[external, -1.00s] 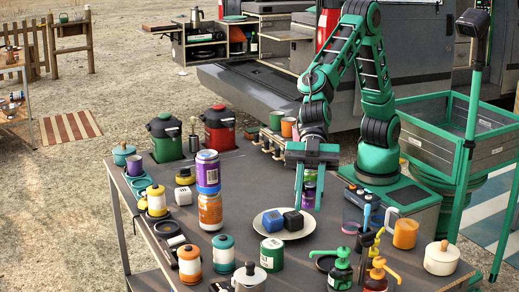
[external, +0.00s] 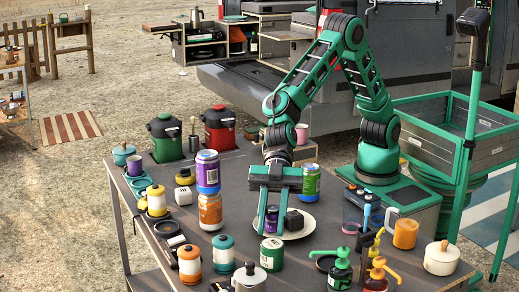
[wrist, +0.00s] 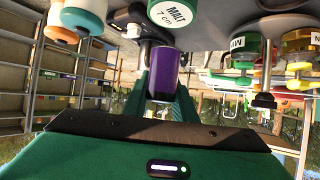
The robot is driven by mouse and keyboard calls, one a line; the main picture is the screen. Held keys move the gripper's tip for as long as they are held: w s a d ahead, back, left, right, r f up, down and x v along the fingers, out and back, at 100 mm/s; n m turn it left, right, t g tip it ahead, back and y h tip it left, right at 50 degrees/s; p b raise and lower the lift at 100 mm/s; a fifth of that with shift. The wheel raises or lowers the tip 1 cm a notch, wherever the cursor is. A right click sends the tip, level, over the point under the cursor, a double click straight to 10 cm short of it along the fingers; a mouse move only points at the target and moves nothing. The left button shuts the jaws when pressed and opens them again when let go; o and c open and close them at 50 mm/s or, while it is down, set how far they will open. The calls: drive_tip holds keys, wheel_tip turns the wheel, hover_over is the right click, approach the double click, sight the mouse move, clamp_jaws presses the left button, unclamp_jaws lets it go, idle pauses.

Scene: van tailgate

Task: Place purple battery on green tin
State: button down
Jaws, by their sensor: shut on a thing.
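My gripper (external: 272,215) is shut on the purple battery (external: 271,217) and holds it upright above the plate area. In the wrist view the battery (wrist: 166,72) sits between my two fingers as a purple cylinder. The green tin (external: 271,256), with a white lid, stands on the table just in front of the gripper. Its lid, marked MALT, shows at the top of the wrist view (wrist: 172,12). In the picture the battery and the tin look apart. Nothing is seen on the tin's lid.
A white plate (external: 308,228) holds a black cube (external: 294,219); the blue cube is hidden behind my gripper. Stacked cans (external: 209,190) stand to the left. A teal-lidded jar (external: 223,255) and pump bottles (external: 341,270) flank the tin.

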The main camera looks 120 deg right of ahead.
sight(271, 229)
drive_tip(key=shift+f, duration=2)
drive_tip(key=shift+f, duration=0.15)
drive_tip(key=c, duration=1.4)
unclamp_jaws()
drive_tip(key=shift+c, duration=0.2)
drive_tip(key=shift+s+d+r, duration=0.1)
drive_tip(key=shift+d+r, duration=0.15)
drive_tip(key=v, duration=1.1)
drive_tip(key=shift+d, duration=0.15)
drive_tip(key=shift+s+d+r, duration=0.1)
drive_tip(key=shift+s+r, duration=0.05)
